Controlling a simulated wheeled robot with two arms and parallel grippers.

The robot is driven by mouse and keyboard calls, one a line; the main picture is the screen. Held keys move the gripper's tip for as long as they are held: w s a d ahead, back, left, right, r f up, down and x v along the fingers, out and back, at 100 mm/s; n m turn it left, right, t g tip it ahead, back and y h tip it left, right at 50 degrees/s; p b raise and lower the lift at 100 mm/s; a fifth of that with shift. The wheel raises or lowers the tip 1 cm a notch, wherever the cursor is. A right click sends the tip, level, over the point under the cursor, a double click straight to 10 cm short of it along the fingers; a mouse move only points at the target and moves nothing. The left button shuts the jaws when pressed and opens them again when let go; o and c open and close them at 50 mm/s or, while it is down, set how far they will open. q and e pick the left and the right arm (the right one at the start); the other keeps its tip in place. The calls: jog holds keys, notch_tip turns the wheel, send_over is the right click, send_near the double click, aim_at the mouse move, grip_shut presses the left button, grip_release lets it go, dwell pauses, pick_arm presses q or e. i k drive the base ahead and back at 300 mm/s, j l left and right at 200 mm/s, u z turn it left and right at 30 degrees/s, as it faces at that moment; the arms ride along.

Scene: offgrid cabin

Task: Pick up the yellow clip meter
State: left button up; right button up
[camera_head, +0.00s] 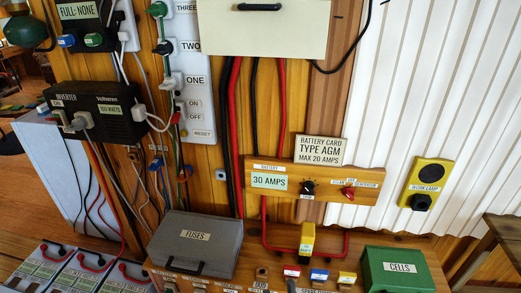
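A small upright yellow device (307,238) with a pale label, which looks like the clip meter, is at the back of the wooden bench, below the wooden amps panel. A red cable (278,248) passes at its level; I cannot tell whether the meter is clipped around it or only in front of it. Neither of my grippers shows in the head view.
A grey FUSES box (178,252) stands left of the meter and a green CELLS box (405,272) right of it. Small red, blue and yellow items sit in front, including a blue one (319,274). A yellow work lamp switch (427,182) is on the white wall.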

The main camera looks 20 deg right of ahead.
aim_at(307, 233)
jog(key=z, duration=1.1)
